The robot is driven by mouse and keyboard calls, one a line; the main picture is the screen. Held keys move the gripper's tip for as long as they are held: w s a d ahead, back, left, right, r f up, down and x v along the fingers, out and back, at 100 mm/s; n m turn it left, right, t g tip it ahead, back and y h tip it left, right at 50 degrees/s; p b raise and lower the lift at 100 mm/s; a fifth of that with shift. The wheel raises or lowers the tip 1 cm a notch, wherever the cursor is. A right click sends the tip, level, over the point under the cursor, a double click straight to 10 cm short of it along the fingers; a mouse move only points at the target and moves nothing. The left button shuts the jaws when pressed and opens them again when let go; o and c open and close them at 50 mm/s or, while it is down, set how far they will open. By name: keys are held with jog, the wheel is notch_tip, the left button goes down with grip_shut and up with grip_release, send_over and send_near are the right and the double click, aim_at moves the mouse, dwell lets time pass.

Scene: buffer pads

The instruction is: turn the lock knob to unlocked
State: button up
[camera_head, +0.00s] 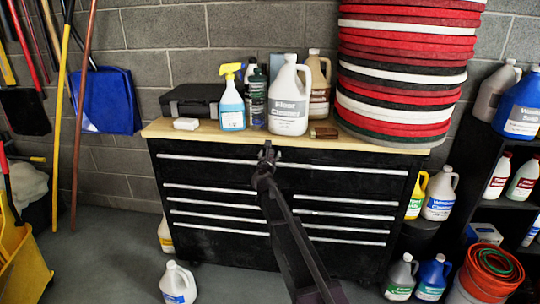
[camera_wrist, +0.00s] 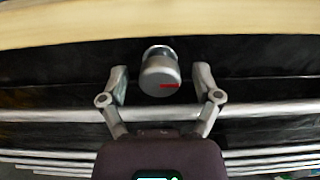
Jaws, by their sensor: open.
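The lock knob (camera_wrist: 159,78) is a round grey metal knob with a small red mark, on the black front of the tool chest just under the wooden top. In the wrist view it sits between the two fingers of my gripper (camera_wrist: 161,82), which is open with a gap on each side of the knob. In the head view my gripper (camera_head: 268,152) is at the chest's upper front edge and hides the knob. The black tool chest (camera_head: 215,180) has several drawers with long silver handles, all closed.
The wooden top (camera_head: 190,134) carries a spray bottle (camera_head: 231,105), a white jug (camera_head: 290,95), a black case (camera_head: 195,100) and a stack of red and white pads (camera_head: 400,75). A drawer handle (camera_wrist: 250,111) runs close below my fingers. A white jug (camera_head: 178,284) stands on the floor.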

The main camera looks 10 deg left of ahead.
grip_shut()
jog(key=shift+n, duration=0.3)
jog(key=n, duration=0.2)
jog(key=shift+n, duration=2.4)
